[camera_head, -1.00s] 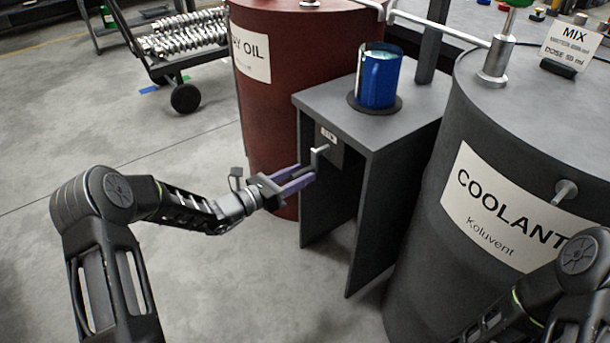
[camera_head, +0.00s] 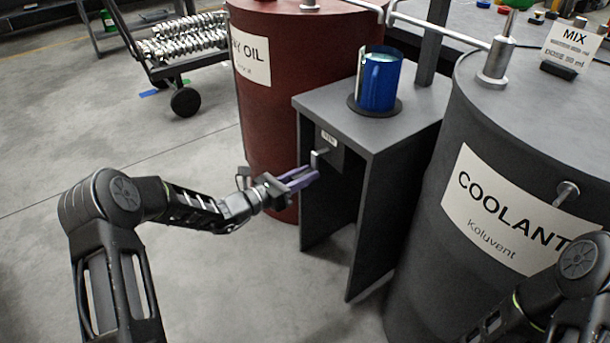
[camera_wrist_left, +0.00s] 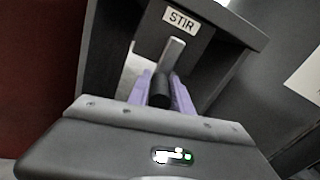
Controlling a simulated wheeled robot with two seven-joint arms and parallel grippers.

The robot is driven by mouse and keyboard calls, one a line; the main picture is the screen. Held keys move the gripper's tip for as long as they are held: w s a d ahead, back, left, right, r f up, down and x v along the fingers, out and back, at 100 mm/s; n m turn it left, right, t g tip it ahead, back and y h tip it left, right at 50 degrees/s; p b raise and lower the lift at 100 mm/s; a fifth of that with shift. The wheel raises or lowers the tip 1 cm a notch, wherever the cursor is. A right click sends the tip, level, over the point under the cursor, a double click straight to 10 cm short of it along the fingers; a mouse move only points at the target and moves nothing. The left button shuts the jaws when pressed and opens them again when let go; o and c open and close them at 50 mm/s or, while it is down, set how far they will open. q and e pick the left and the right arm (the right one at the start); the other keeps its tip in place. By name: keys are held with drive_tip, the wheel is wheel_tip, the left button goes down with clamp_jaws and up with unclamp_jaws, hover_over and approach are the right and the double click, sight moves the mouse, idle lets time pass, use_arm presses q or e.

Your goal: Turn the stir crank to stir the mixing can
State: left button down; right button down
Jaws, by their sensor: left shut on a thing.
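The blue mixing can (camera_head: 378,84) stands upright on a dark round plate on top of the grey stand (camera_head: 345,108). The stir crank (camera_head: 317,157) sticks out of the stand's front under a small label; in the left wrist view the label reads STIR (camera_wrist_left: 181,20). The crank shows there as a light metal arm (camera_wrist_left: 171,53) with a black handle (camera_wrist_left: 160,92). My left gripper (camera_head: 302,178) has purple fingers and is shut on the black handle, one finger on each side. My right arm shows at the lower right; its gripper is out of frame.
A red oil barrel (camera_head: 285,60) stands left of the stand, and a dark coolant barrel (camera_head: 480,270) stands close on its right. A MIX sign (camera_head: 571,45) stands on the coolant barrel.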

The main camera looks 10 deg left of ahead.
sight(316, 167)
drive_tip(key=shift+r, duration=0.15)
